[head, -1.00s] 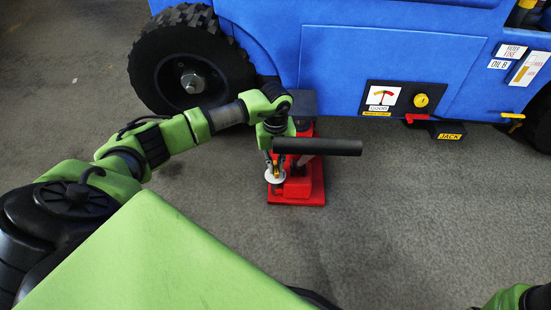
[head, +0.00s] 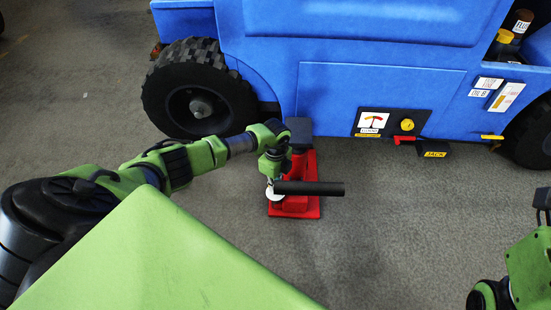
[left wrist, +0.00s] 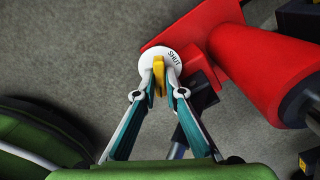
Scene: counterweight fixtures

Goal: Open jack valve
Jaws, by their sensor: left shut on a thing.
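The red jack (head: 306,170) stands on the floor beside the blue vehicle, with its black top pad (head: 300,130) by the vehicle's lower edge. Its valve has a yellow handle (left wrist: 158,70) in front of a white disc (left wrist: 170,57) marked SHUT. The disc shows in the head view (head: 275,194), partly covered by my gripper. My left gripper (left wrist: 161,80) is shut on the yellow handle, one finger on each side. It also shows above the disc in the head view (head: 271,183). My right arm enters at the right edge; its gripper is not clearly visible.
A black bar (head: 318,188) sticks out to the right from the jack, close to my left gripper. The blue vehicle (head: 380,90) fills the back, with a black wheel (head: 200,95) at left. A gauge panel (head: 390,122) and a JACK label (head: 436,154) are at right. Front floor is clear.

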